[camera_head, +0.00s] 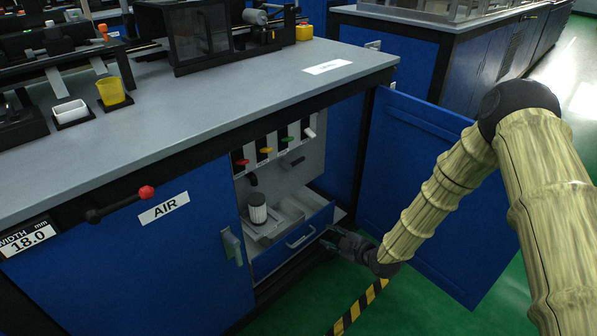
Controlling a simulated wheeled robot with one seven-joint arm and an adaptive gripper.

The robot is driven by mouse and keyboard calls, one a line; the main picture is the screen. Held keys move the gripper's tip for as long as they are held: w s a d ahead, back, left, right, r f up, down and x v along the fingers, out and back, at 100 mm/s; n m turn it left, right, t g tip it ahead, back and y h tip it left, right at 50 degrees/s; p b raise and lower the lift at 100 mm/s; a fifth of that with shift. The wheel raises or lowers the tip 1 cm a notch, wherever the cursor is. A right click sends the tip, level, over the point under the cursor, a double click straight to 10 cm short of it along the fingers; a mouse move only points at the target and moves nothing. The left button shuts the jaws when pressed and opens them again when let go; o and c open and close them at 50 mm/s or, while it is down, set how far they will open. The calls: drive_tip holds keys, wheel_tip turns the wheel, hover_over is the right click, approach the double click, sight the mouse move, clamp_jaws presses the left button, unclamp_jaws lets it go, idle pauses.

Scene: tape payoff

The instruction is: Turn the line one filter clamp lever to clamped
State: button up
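The blue cabinet (120,262) under the grey bench top stands with its right door (415,190) swung open. Inside is a filter (258,208), a white pleated cylinder with a dark top, standing upright. A dark grey lever (293,163) sticks out from the light back panel above it; I cannot tell whether this is the filter clamp lever, nor its setting. My gripper (338,241) is low, just right of the open cabinet, apart from the filter and that lever. Its fingers are small and dark, so I cannot tell whether they are open.
A blue drawer (285,252) with a grey handle is partly out below the filter. Red, yellow, green and white handles (266,150) line the panel. A red-knobbed lever (145,192) sits by the AIR label. Green floor (400,300) is free in front.

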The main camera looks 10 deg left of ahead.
drive_tip(key=w+a+r+n+t+y+b, duration=0.1)
drive_tip(key=w+a+r+n+y+b, duration=0.2)
drive_tip(key=w+r+n, duration=0.5)
drive_tip(key=n+y, duration=0.2)
approach(299, 162)
drive_tip(key=shift+t, duration=0.3)
drive_tip(key=b+x, duration=0.1)
drive_tip(key=x, duration=0.2)
drive_tip(key=b+x, duration=0.1)
drive_tip(key=x, duration=0.2)
drive_tip(key=b+x, duration=0.1)
drive_tip(key=x, duration=0.2)
drive_tip(key=shift+s+f, duration=0.15)
drive_tip(key=shift+f, duration=0.2)
drive_tip(key=shift+x, duration=0.85)
drive_tip(key=shift+r, duration=0.15)
clamp_jaws()
